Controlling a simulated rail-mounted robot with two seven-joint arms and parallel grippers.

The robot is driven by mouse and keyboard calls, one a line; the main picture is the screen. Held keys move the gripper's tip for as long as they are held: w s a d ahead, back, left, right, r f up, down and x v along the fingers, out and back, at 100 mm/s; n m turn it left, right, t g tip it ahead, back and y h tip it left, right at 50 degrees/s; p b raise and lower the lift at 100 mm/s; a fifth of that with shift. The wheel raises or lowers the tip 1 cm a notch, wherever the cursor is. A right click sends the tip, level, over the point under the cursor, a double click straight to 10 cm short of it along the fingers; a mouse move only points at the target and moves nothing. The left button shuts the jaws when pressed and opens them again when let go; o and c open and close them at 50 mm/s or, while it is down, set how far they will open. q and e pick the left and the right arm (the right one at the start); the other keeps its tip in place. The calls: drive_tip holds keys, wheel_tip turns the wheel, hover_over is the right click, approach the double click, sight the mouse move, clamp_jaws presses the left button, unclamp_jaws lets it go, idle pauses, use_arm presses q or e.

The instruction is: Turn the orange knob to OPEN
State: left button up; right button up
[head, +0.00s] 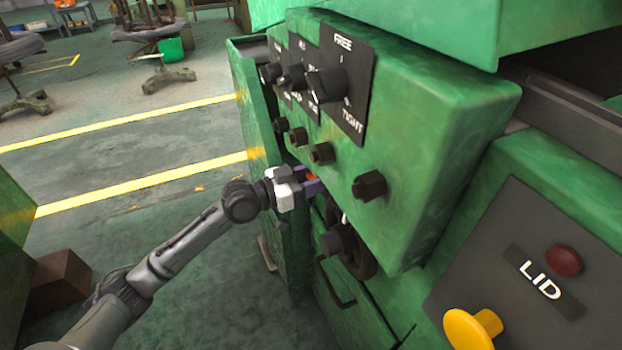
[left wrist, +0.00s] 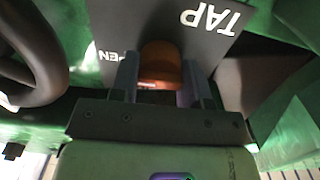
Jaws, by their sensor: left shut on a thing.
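The orange knob (left wrist: 160,66) shows in the left wrist view, in front of a dark plate (left wrist: 192,28) marked "TAP" and, partly hidden, "...EN". My left gripper (left wrist: 160,85) has one finger on each side of the knob and is shut on it. In the head view my left gripper (head: 312,186) reaches the lower left part of the green machine (head: 425,140). Only a small orange bit of the knob (head: 311,177) shows there, between the fingers. My right gripper is not in view.
A yellow knob (head: 470,329) is at lower right.

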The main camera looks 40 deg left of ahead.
use_arm(q)
drive_tip(key=o, duration=0.9)
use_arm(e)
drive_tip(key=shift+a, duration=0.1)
use_arm(q)
drive_tip(key=shift+s, duration=0.1)
use_arm(e)
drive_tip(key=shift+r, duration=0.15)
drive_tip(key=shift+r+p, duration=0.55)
drive_tip(key=shift+p, duration=0.15)
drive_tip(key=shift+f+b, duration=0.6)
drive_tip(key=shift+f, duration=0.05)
use_arm(q)
drive_tip(key=shift+b+v, duration=0.35)
drive_tip(key=shift+v, duration=6.4)
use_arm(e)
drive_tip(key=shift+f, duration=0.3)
use_arm(q)
drive_tip(key=shift+a, duration=0.1)
